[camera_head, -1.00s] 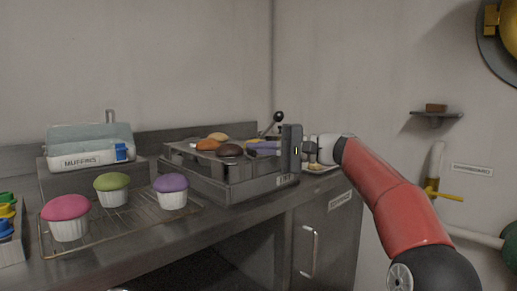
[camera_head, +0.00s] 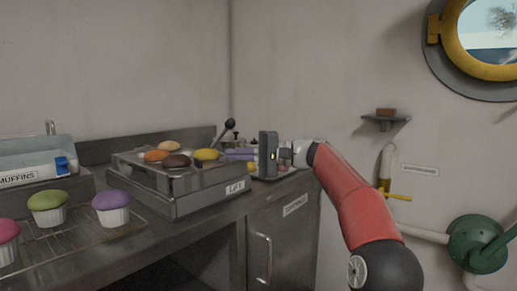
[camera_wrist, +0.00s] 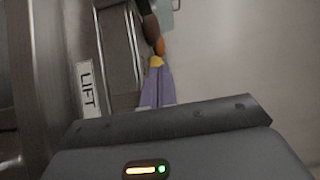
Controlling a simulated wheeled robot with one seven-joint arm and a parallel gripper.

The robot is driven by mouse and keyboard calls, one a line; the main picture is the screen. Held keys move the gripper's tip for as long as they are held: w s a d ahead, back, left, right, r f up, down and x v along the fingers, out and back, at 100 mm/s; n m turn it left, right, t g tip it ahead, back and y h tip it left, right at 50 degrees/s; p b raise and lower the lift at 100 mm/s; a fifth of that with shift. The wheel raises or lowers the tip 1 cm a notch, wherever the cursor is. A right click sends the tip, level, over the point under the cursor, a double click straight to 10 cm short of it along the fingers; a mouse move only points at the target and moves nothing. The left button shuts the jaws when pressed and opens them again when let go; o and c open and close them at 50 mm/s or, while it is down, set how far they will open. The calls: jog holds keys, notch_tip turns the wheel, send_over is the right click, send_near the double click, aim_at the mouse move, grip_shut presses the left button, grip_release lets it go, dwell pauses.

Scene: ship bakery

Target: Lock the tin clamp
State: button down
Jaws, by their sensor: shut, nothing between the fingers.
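The grey metal tin (camera_head: 180,180) stands on the counter with several buns on top and a LIFT label (camera_head: 235,187) on its near side. The clamp lever (camera_head: 222,132), a rod with a black ball knob, rises behind the tin's right part and tilts up to the right. I cannot tell whether its lower end is latched. My gripper (camera_head: 228,154) is to the right of the buns, its purple fingers shut and pointing left, with nothing between them. In the wrist view the shut fingers (camera_wrist: 157,72) point toward the buns, beside the LIFT label (camera_wrist: 86,89).
A wire rack (camera_head: 75,243) with muffins is at the left, and a MUFFINS box (camera_head: 35,165) behind it. A cupboard door with a handle (camera_head: 265,258) is below the counter. A small wall shelf (camera_head: 386,122) and a green valve (camera_head: 478,244) are at the right.

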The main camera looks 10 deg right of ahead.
jog(key=d, duration=0.1)
jog(key=w+d, duration=0.1)
jog(key=d, duration=0.1)
jog(key=w+d, duration=0.1)
jog(key=d, duration=0.1)
jog(key=shift+d+p, duration=0.25)
jog(key=shift+p, duration=0.15)
jog(key=shift+s, duration=0.1)
